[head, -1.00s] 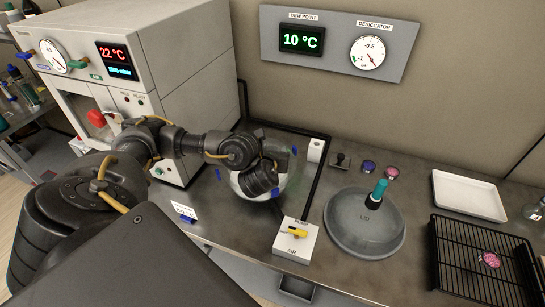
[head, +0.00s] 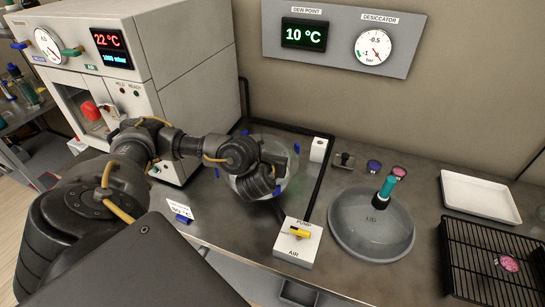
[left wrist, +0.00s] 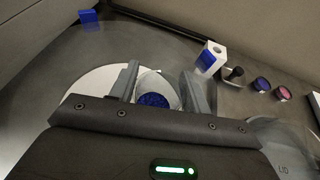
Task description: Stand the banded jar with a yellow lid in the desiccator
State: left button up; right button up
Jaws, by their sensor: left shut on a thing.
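The desiccator (head: 292,172) is a round clear bowl on the bench, partly hidden behind my left gripper. A pale round plate (left wrist: 88,88) shows beneath my gripper in the left wrist view. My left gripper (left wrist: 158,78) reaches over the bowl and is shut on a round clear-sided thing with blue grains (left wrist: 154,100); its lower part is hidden. In the head view my left gripper (head: 266,182) covers what it holds. I see no yellow lid or bands on it. The grey desiccator lid (head: 370,240) lies on the bench to the right, with a teal knob. My right gripper is out of view.
A valve box with a yellow handle (head: 299,232) stands in front of the bowl. A white block (head: 318,150), a dark stamp-like thing and small blue (head: 373,166) and pink (head: 399,172) pots stand behind. A white tray (head: 480,196) and black rack (head: 490,262) are at right.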

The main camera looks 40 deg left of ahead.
pick_arm(q)
jog(key=shift+f, duration=0.2)
jog(key=o, duration=1.1)
jog(key=shift+c, duration=0.2)
jog(key=shift+r, duration=0.1)
jog(key=shift+r, duration=0.15)
jog(key=shift+s+d+r+p, duration=0.15)
jog(key=shift+s+p, duration=0.1)
jog(key=shift+p, duration=0.1)
jog(key=p+v, duration=0.3)
jog(key=v, duration=0.8)
jog(key=shift+s, duration=0.15)
